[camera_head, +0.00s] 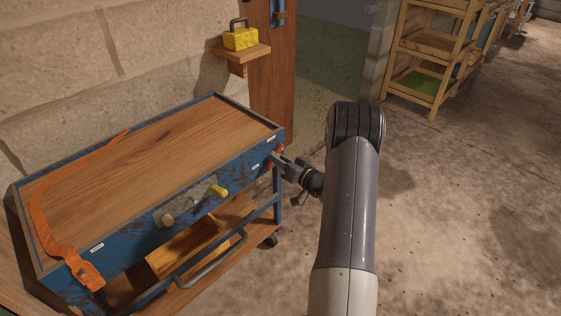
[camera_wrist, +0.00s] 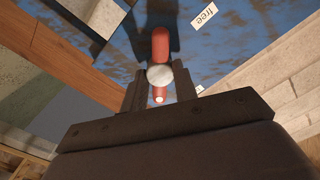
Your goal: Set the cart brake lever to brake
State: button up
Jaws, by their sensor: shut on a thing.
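The blue cart (camera_head: 150,215) with a wooden top stands against the stone wall. At its right end is the red brake lever (camera_head: 280,148), partly hidden by my gripper (camera_head: 279,161). In the wrist view the red lever (camera_wrist: 160,45) with a pale round end runs between the two dark fingers of my gripper (camera_wrist: 160,78), which is shut on it. A white label reading "free" (camera_wrist: 203,16) is beside the lever's upper part in that view. A second small label (camera_wrist: 199,89) is near its other end, too small to read. I cannot tell the lever's exact setting.
An orange strap (camera_head: 55,235) lies over the cart's left end. A yellow padlock-like block (camera_head: 240,39) sits on a wall shelf. The floor (camera_head: 460,200) at right is clear.

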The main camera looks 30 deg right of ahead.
jog(key=n+b, duration=0.9)
jog(key=shift+n, duration=0.3)
dwell(0.6)
jog(key=o, duration=1)
jog(key=shift+c, duration=0.2)
jog(key=p+v, duration=0.2)
jog(key=v, duration=0.8)
jog(key=shift+s, duration=0.4)
jog(key=shift+w+d, duration=0.1)
